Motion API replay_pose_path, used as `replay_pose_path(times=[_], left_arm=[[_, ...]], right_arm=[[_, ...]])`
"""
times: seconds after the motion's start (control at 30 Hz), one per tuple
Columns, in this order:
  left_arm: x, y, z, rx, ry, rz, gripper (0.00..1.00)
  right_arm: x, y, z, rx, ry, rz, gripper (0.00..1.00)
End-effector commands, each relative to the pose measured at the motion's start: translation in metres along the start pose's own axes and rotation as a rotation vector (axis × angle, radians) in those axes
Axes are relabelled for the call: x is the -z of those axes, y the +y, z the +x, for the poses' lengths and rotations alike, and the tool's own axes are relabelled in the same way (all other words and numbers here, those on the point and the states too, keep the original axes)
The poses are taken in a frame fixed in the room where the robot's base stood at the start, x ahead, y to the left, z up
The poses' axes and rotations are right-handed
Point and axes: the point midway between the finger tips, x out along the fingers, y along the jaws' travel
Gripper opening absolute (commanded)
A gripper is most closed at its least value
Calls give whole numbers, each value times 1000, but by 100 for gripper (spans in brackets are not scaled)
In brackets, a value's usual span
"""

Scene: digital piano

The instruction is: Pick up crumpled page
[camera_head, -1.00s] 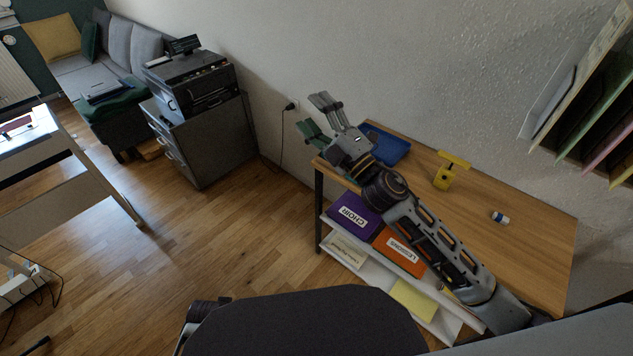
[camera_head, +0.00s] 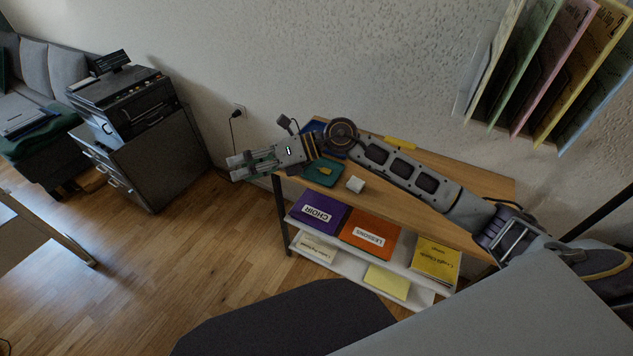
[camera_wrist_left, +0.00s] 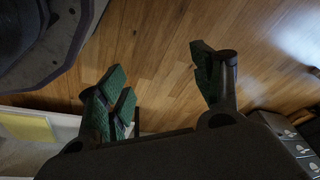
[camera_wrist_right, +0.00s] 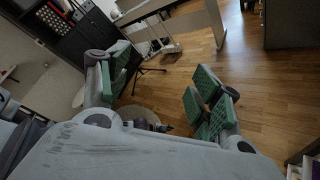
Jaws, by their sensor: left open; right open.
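I cannot make out a page that is clearly crumpled in any view. A small whitish lump (camera_head: 355,184) lies on the wooden shelf top in the head view; it is too small to tell what it is. My right gripper (camera_head: 240,167) is open and empty, beyond the left end of the shelf. In its wrist view its green-padded fingers (camera_wrist_right: 160,88) are apart with floor beyond. My left gripper (camera_wrist_left: 160,80) is open and empty over the wooden floor in the left wrist view; the head view does not show it.
The shelf top (camera_head: 450,216) also holds a dark green item (camera_head: 324,173), a blue tray (camera_head: 312,127) and a yellow object (camera_head: 400,142) partly behind my right arm. Purple (camera_head: 318,212) and orange (camera_head: 369,234) folders lie below. A printer (camera_head: 125,98) stands on a cabinet at left.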

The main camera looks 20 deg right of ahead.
Motion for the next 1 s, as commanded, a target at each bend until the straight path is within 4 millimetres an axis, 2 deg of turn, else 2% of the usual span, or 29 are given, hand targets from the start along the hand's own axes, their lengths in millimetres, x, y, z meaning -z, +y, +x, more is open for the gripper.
replay_pose_path(times=[0.27, 0.47, 0.7, 1.0], left_arm=[[-23, -1, 25, 1, -6, 2, 66], [-41, -1, 42, 1, -10, 4, 66], [-63, -2, 59, 2, -15, 6, 66], [-90, -4, 77, 3, -20, 8, 66]], right_arm=[[22, -53, -36, 214, 256, -116, 64], [30, -92, -79, 385, 432, -162, 64], [33, -131, -150, 607, 630, -171, 64], [26, -157, -248, 873, 833, -116, 64]])
